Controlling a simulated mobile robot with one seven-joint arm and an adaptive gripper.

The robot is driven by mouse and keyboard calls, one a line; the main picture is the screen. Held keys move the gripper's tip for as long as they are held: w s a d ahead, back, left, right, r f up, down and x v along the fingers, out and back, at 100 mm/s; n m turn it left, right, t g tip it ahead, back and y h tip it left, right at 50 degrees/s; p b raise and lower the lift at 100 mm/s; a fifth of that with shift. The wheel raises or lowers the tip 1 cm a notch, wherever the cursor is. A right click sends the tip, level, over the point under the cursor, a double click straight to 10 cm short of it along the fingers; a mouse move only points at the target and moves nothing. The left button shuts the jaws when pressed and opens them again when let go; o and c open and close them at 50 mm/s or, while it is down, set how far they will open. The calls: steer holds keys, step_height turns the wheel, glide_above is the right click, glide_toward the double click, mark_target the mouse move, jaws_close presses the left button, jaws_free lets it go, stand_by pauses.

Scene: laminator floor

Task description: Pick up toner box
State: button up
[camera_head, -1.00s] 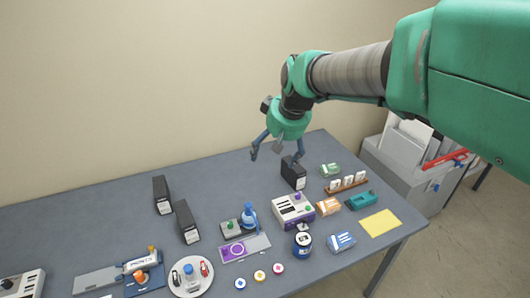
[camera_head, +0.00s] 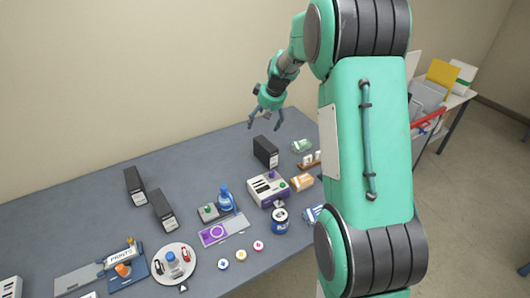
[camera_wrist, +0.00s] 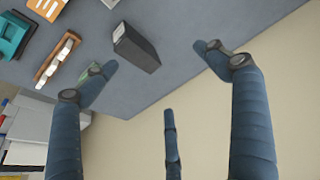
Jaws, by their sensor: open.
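One stands at the back right (camera_head: 265,152), and two stand to the left, a nearer one (camera_head: 163,211) and a farther one (camera_head: 136,187). I cannot tell which one the task means. My gripper (camera_head: 266,122) is open and empty, above and behind the back-right box. In the wrist view, one black box (camera_wrist: 136,47) shows between and beyond the spread fingers of my gripper (camera_wrist: 157,60), apart from them.
The table (camera_head: 75,215) is crowded at its front and right: a white and purple device (camera_head: 268,190), a blue bottle (camera_head: 225,198), a dark blue jar (camera_head: 280,221), an orange box (camera_head: 302,182) and a round plate (camera_head: 175,263). The back strip by the wall is clear. My arm hides the right end.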

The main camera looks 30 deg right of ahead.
glide_toward(268, 142)
steer(key=v, duration=0.3)
steer(key=shift+a, duration=0.25)
steer(key=shift+x, duration=4.3)
steer(key=shift+r, duration=0.1)
steer(key=shift+x, duration=2.65)
steer(key=shift+s+d, duration=0.15)
steer(key=shift+f+b, duration=0.35)
steer(key=shift+b, duration=0.35)
